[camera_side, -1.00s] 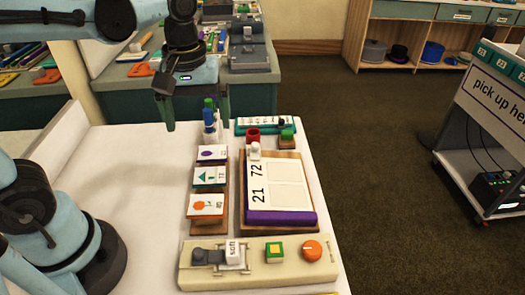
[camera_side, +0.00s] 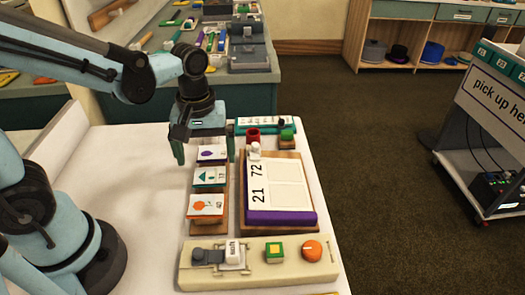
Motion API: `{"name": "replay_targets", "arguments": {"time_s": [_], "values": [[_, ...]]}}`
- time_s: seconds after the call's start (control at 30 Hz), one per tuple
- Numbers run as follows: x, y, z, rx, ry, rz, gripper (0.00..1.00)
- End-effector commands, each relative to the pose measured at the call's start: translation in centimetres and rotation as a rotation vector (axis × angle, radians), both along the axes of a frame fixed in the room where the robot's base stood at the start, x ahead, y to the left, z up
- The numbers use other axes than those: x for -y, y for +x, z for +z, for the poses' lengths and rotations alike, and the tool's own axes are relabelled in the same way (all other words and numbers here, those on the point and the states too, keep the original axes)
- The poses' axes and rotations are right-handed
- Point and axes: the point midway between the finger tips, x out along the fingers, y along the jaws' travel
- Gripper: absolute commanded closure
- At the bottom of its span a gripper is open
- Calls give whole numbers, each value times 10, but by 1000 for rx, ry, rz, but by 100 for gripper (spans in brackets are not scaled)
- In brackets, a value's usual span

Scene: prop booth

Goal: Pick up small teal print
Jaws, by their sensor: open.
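The small teal print (camera_side: 209,176) is a white card with a teal triangle and a teal edge. It lies on a wooden block, the middle one of a row of three. My gripper (camera_side: 205,161) is open and points down with nothing between its fingers. Its fingers appear either side of the purple-dot print (camera_side: 212,153), just behind the teal print. I cannot tell how high they are above it.
In front lies the orange print (camera_side: 205,205). To the right is a board with a purple edge (camera_side: 280,217) and number cards. A beige control panel (camera_side: 210,278) is in front. The table's left side is clear.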

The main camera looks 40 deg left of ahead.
Motion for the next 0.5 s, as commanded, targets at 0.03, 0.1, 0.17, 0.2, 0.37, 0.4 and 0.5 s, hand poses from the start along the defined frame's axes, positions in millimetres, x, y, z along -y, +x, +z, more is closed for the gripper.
{"name": "replay_targets", "arguments": {"time_s": [0.03, 0.1, 0.17, 0.2, 0.37, 0.4, 0.5], "values": [[2, 1, -7, 0, 0, -1, 0], [3, 1, -15, 0, 0, 0, 0], [3, 1, -21, 0, 0, 1, 0], [3, 1, -25, 0, 0, 1, 0], [2, 1, -33, 1, 0, 1, 0], [2, 1, -34, 1, 0, 1, 0], [2, 0, -34, 1, 0, 1, 0]]}}
